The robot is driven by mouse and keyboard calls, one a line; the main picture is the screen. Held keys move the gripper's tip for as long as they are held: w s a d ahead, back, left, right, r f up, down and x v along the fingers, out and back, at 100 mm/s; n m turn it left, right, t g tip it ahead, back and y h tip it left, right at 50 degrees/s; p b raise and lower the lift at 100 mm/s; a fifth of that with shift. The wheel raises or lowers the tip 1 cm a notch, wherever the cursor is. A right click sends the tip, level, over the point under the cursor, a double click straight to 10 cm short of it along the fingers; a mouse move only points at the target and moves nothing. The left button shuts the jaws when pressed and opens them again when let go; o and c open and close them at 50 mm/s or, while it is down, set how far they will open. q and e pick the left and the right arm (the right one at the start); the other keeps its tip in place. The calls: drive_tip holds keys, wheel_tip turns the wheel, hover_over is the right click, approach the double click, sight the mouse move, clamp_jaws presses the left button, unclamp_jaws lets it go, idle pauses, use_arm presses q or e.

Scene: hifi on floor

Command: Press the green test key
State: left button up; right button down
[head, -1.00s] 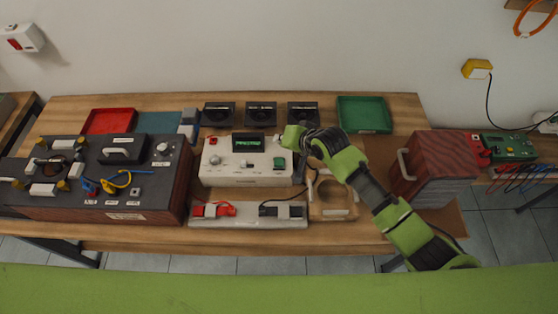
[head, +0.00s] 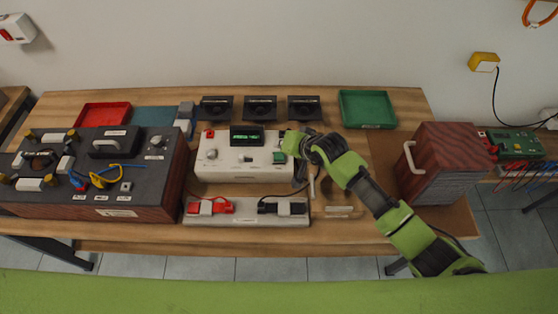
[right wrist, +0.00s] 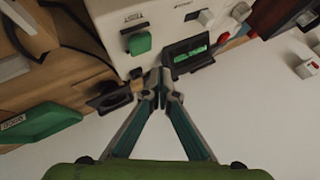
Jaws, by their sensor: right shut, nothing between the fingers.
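The green test key (head: 279,157) is on the right of the white tester's (head: 235,176) front panel. It also shows in the right wrist view as a green block (right wrist: 139,43) beside the lit display (right wrist: 188,53). My right gripper (head: 288,140) is at the tester's upper right, just behind the key in the head view. In the right wrist view its fingertips (right wrist: 160,76) are shut and empty, just below the key in the picture and apart from it. My left gripper is not in view.
A black-topped wooden unit (head: 125,185) with leads stands left of the tester. Red and black clips lie on a grey strip (head: 245,218) in front. Black sockets (head: 260,108) and a green tray (head: 367,108) are behind. A wooden box (head: 447,163) stands to the right.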

sight(277, 153)
drive_tip(key=shift+f+b, duration=0.35)
drive_tip(key=shift+f, duration=0.85)
idle(0.5)
drive_tip(key=shift+f, duration=0.4)
drive_tip(key=shift+f+b, duration=0.35)
drive_tip(key=shift+f, duration=0.3)
idle(0.5)
drive_tip(key=shift+r, duration=0.1)
drive_tip(key=shift+r+p, duration=0.95)
drive_tip(key=shift+p, duration=0.2)
wheel_tip(277, 153, up, 5)
drive_tip(key=p, duration=0.5)
drive_tip(key=shift+r, duration=0.1)
